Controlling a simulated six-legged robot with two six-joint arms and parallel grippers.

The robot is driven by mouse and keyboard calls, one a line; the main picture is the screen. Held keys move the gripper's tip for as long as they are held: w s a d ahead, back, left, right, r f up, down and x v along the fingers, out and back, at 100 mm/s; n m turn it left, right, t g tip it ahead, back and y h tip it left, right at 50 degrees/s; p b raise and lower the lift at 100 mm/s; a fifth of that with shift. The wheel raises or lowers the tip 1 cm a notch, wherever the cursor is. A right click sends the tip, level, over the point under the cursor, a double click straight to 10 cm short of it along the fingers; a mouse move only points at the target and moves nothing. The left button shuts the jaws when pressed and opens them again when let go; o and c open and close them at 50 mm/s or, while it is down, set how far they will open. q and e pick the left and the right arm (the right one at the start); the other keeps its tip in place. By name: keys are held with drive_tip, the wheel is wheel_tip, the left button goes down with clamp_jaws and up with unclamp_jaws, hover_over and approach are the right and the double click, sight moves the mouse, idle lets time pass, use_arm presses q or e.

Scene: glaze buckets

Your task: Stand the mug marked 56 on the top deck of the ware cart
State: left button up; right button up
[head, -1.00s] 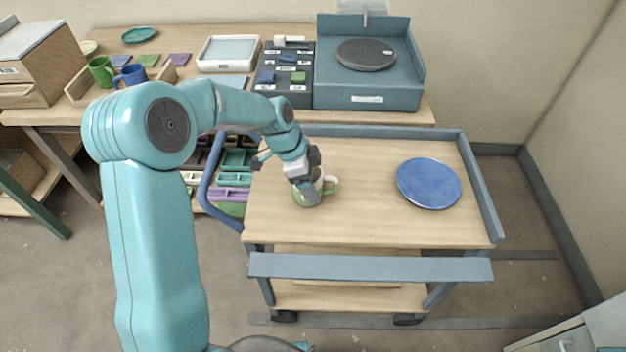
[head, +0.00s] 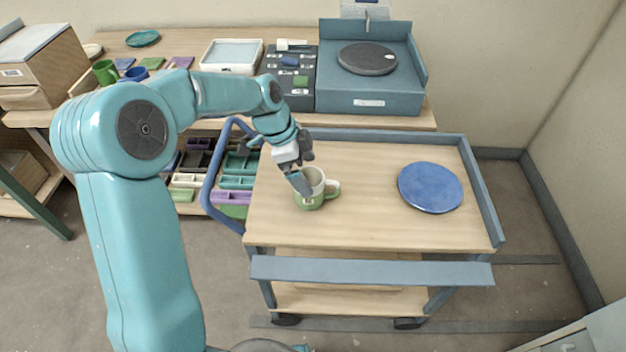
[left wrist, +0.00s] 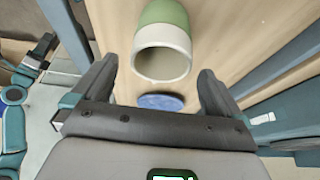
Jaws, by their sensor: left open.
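A green and cream mug (head: 314,190) stands upright on the top deck of the ware cart (head: 370,225), toward its left side. A small pale label shows on its side, but I cannot read the number. My left gripper (head: 300,182) is just at the mug's left rim, open and not holding it. In the left wrist view the mug (left wrist: 163,45) lies ahead of the open left gripper (left wrist: 160,88), with its cream rim facing the camera and clear of both fingers.
A blue plate (head: 430,187) lies on the right of the deck. Raised rails edge the deck, and a blue handle (head: 208,185) curves at its left. Behind stands a workbench with a green mug (head: 105,72), a blue mug (head: 135,75) and a wheel unit (head: 367,80).

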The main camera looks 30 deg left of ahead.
use_arm(q)
drive_tip(key=v, duration=0.6)
drive_tip(key=shift+r, duration=0.15)
